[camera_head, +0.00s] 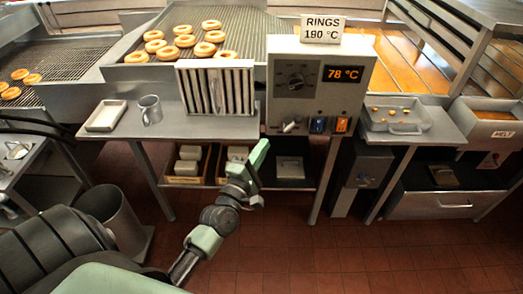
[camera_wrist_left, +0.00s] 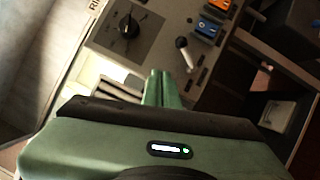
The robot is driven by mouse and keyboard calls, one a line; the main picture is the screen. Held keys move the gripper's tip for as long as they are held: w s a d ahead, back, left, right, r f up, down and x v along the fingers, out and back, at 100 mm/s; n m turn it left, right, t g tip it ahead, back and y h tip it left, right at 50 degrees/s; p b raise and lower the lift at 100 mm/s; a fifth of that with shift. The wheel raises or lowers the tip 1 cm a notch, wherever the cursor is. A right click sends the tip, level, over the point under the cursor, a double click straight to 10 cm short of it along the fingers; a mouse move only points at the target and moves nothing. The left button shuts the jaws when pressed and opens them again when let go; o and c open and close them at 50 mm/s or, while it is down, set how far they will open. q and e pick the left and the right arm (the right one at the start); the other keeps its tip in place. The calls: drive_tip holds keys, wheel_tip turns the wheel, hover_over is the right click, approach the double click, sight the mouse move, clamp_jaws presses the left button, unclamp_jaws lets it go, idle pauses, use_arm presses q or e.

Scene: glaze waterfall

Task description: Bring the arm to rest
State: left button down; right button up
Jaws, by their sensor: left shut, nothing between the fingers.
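My left arm comes in from the lower left in the head view. Its green left gripper (camera_head: 258,156) is shut and empty, in front of the metal table's edge and below the control box. In the left wrist view the green fingers (camera_wrist_left: 161,88) are together, with the control box's panel (camera_wrist_left: 150,25) beyond them. No contact with the panel can be made out. My right gripper is in neither view.
The control box (camera_head: 315,90) shows 78 °C, with a lever (camera_head: 291,126) and blue and orange switches at its lower front. A mug (camera_head: 150,109) and a small tray (camera_head: 106,116) stand on the table. Rings lie on a rack behind. The tiled floor (camera_head: 300,255) is clear at front right.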

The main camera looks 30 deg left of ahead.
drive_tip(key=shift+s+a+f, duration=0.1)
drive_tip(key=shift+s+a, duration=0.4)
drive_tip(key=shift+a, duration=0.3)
use_arm(q)
drive_tip(key=shift+d, duration=0.1)
drive_tip(key=s+d+f+m+g+h, duration=0.1)
drive_tip(key=s+d+f+m+g, duration=0.2)
drive_tip(key=f, duration=1)
drive_tip(key=s+d+f+m+g+h, duration=0.1)
drive_tip(key=s+f+m+g, duration=0.35)
drive_tip(key=f, duration=0.75)
drive_tip(key=s+d+f+m+g+h, duration=0.1)
drive_tip(key=s+d+f+m+g, duration=0.3)
drive_tip(key=f, duration=0.9)
drive_tip(key=s+f+m+g, duration=0.2)
drive_tip(key=s+f+m, duration=0.2)
drive_tip(key=s, duration=0.7)
drive_tip(key=s+f+m+g, duration=0.2)
drive_tip(key=s+f+m, duration=0.3)
drive_tip(key=s+f, duration=0.3)
drive_tip(key=s+f+m+g+y, duration=0.1)
drive_tip(key=s+f+m+g, duration=0.2)
drive_tip(key=s, duration=1.1)
wheel_tip(320, 180, down, 3)
drive_tip(key=shift+s+a+r+m, duration=0.1)
drive_tip(key=shift+s+a+m, duration=0.25)
drive_tip(key=shift+m, duration=0.5)
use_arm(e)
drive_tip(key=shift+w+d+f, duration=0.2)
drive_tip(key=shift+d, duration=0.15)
